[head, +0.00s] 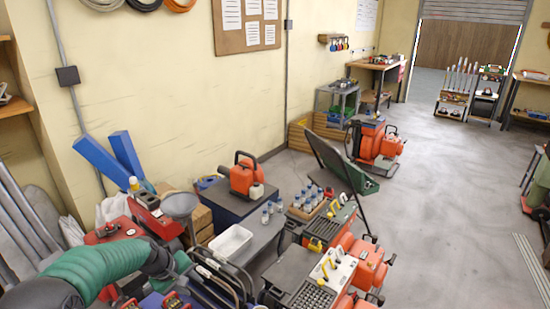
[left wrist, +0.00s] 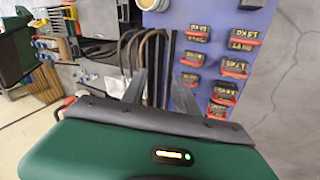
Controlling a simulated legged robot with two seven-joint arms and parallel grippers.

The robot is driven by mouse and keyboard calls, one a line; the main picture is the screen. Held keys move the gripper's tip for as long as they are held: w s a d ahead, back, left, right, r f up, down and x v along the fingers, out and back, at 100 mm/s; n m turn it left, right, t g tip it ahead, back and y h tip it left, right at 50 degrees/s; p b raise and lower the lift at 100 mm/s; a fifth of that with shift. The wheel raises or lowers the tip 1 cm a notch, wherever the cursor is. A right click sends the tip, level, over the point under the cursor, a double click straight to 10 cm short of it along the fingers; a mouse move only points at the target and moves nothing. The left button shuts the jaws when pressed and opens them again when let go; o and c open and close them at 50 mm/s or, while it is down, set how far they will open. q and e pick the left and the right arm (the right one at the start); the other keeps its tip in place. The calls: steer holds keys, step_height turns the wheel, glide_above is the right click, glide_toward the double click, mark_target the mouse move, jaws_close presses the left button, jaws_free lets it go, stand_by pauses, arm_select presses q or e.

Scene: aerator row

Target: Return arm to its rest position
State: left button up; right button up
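My left arm comes in from the lower left of the head view, with a green sleeve and a dark grey joint, over the cluttered near end of the equipment row. My left gripper (left wrist: 160,88) shows in the left wrist view as two dark grey fingers standing apart. Nothing is held between them. Its fingertips cannot be made out clearly in the head view. Below the fingers, the wrist view shows my green wrist housing with a lit indicator. My right arm and gripper are in neither view.
In the wrist view, a blue-purple surface (left wrist: 204,70) carries several black-and-red labelled items (left wrist: 243,38). Open concrete floor (head: 455,215) lies to the right.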

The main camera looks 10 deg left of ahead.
arm_select(q)
steer(key=s+d+m+g+y, duration=0.1)
steer(key=s+d+m, duration=0.45)
steer(key=s, duration=0.75)
steer(key=s+d+m+g+y, duration=0.1)
steer(key=s+d+m, duration=0.5)
steer(key=s, duration=0.7)
step_height(320, 180, up, 12)
steer(key=n+p, duration=0.1)
steer(key=p, duration=1.1)
steer(key=shift+w+d+r+p, duration=0.15)
steer(key=shift+w+r+p, duration=0.1)
steer(key=shift+w+p, duration=0.15)
steer(key=shift+n, duration=0.25)
